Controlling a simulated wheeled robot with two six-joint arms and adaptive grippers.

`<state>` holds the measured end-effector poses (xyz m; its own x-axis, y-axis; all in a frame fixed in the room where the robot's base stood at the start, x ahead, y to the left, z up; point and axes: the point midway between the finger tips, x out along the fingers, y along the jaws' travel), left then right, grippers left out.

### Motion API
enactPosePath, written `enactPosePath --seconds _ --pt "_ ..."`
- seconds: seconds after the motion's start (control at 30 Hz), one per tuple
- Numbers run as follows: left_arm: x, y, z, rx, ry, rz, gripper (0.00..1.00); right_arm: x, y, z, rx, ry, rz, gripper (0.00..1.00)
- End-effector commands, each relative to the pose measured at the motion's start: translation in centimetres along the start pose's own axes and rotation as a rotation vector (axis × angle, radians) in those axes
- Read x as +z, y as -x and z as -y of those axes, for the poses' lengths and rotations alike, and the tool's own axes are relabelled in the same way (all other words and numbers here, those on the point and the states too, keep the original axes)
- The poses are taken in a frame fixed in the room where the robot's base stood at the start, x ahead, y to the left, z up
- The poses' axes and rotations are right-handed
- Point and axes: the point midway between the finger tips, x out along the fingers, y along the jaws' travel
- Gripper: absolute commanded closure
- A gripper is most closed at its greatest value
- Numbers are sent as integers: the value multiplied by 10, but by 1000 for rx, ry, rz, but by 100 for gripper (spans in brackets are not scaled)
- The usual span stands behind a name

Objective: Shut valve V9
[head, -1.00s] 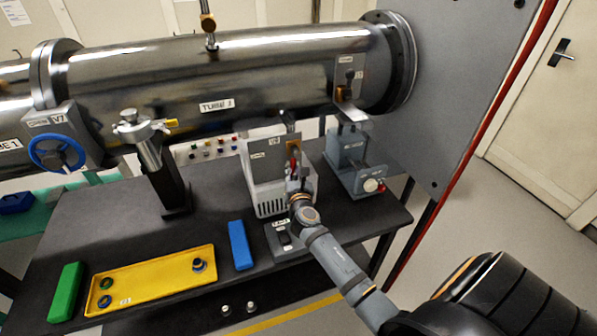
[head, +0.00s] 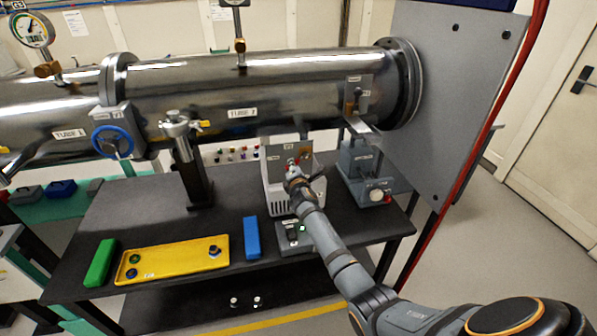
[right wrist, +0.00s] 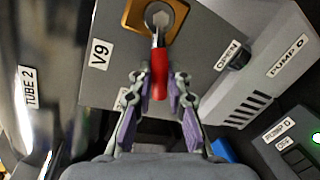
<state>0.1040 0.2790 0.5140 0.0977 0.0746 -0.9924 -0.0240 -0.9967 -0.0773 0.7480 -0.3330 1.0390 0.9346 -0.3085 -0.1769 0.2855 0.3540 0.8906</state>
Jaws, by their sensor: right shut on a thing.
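Valve V9 is on the pump box, with a brass plate (right wrist: 135,14), a round hub and a red lever handle (right wrist: 159,72). The "V9" label (right wrist: 100,53) is beside it. In the right wrist view the handle runs from the hub down between my fingers. My right gripper (right wrist: 161,82) is shut on this red handle. In the head view my right gripper (head: 294,172) is at the front of the pump box (head: 274,190) and hides most of the valve. An "OPEN" label (right wrist: 227,55) is to the right; another label is partly hidden. My left gripper is not in view.
Steel tubes (head: 300,85) run above the bench (head: 150,200). A pump switch box (head: 290,240) with a green light sits below the valve. A yellow tray (head: 180,260), a blue block (head: 251,238) and a green block (head: 101,263) lie to the left. A grey device (head: 362,165) stands right.

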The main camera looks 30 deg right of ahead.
Motion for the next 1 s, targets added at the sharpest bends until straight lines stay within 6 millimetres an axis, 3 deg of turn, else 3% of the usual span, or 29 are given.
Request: enactPosePath --seconds 0.5,1.0 --pt "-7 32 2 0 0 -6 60 6 2 -21 -1 -355 -70 100" --pt "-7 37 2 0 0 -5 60 7 3 -24 0 -442 -88 100"
